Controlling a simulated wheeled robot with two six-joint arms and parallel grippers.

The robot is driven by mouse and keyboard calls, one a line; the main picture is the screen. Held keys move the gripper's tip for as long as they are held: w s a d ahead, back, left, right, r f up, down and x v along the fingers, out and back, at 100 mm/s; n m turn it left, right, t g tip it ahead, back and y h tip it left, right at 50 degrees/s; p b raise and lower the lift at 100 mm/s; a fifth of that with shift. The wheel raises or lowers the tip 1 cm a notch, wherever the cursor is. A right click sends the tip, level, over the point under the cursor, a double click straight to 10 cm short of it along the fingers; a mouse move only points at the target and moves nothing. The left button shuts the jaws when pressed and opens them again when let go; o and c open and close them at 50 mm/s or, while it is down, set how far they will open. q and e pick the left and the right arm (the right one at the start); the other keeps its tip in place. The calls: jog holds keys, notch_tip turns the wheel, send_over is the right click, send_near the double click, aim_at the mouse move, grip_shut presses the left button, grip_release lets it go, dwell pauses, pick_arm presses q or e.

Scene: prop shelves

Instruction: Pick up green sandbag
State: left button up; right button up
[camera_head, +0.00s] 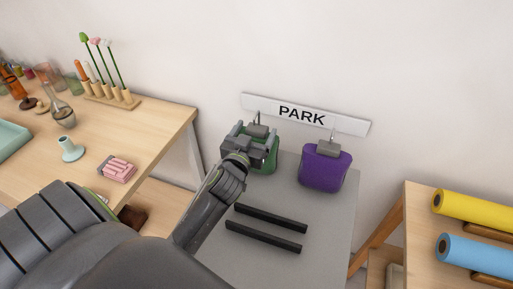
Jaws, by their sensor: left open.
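The green sandbag (267,164) hangs or stands at the back of the grey stand, under the left part of the PARK sign, with a grey clip or handle on top. My left gripper (250,140) is at the sandbag, its open fingers overlapping the upper part of it. The gripper and wrist hide much of the sandbag's front and left side. I cannot tell whether the fingers touch it. A purple sandbag (324,172) with a grey top is just to the right, apart from the gripper. My right gripper is not in view.
The PARK sign (304,114) is on the wall. Two black bars (264,236) lie on the grey stand (328,228). A wooden table (160,125) at left holds a flower rack, vases and pink blocks. A wooden shelf at right bears yellow (470,208) and blue rolls (475,256).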

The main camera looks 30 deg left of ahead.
aim_at(259, 124)
pick_arm(q)
jog(key=x, duration=0.3)
jog(key=shift+w, duration=0.15)
jog(key=shift+d, duration=0.1)
grip_shut()
jog(key=shift+r, duration=0.35)
